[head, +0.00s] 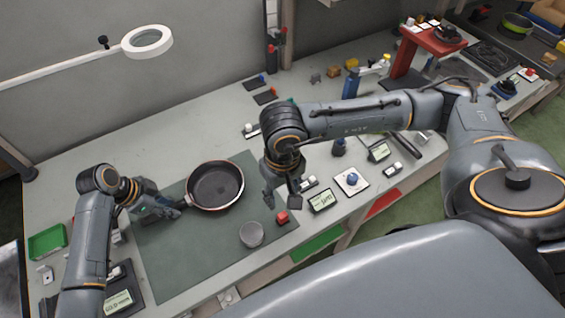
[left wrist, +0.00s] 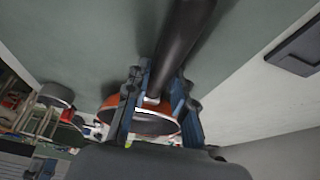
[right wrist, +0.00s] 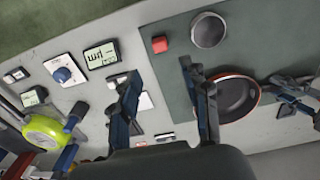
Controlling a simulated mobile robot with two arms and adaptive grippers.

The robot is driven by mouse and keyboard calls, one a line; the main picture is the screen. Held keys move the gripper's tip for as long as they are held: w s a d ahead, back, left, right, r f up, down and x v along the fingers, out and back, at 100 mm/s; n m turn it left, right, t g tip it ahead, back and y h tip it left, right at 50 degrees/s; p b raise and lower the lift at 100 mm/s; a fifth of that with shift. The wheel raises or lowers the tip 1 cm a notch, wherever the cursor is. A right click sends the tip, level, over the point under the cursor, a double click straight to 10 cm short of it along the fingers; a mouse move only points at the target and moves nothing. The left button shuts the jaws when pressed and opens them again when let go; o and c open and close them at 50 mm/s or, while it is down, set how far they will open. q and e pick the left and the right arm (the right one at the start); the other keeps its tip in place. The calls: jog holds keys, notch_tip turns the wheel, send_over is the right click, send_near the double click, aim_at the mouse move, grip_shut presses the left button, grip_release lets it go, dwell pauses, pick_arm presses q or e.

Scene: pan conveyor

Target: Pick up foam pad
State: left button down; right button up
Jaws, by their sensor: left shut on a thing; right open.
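A dark frying pan with a reddish-brown rim (head: 215,186) is on the green-grey mat (head: 165,262). My left gripper (head: 165,208) is shut on the pan's black handle (left wrist: 180,45), which runs between its fingers in the left wrist view. My right gripper (head: 282,194) is open and empty above the mat's right edge, right of the pan. A small red block (head: 282,217) lies on the mat just below it in the head view; it also shows in the right wrist view (right wrist: 159,44). I cannot tell for certain which thing is the foam pad.
A grey round cup (head: 251,235) stands near the mat's front edge. A display box (head: 322,200) and a white plate with a blue knob (head: 351,181) are to the right. A green tray (head: 47,242) is at far left. The mat's front left is clear.

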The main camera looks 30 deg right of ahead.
jog(key=shift+r, duration=0.2)
jog(key=shift+o, duration=0.4)
jog(key=shift+d, duration=0.1)
send_over(283, 215)
jog(key=f, duration=0.7)
jog(key=shift+w+d, duration=0.15)
jog(key=shift+d, duration=0.2)
jog(key=shift+a+f, duration=0.2)
jog(key=shift+f, duration=1.1)
jog(key=shift+a+f, duration=0.15)
jog(key=shift+f, duration=1.1)
grip_shut()
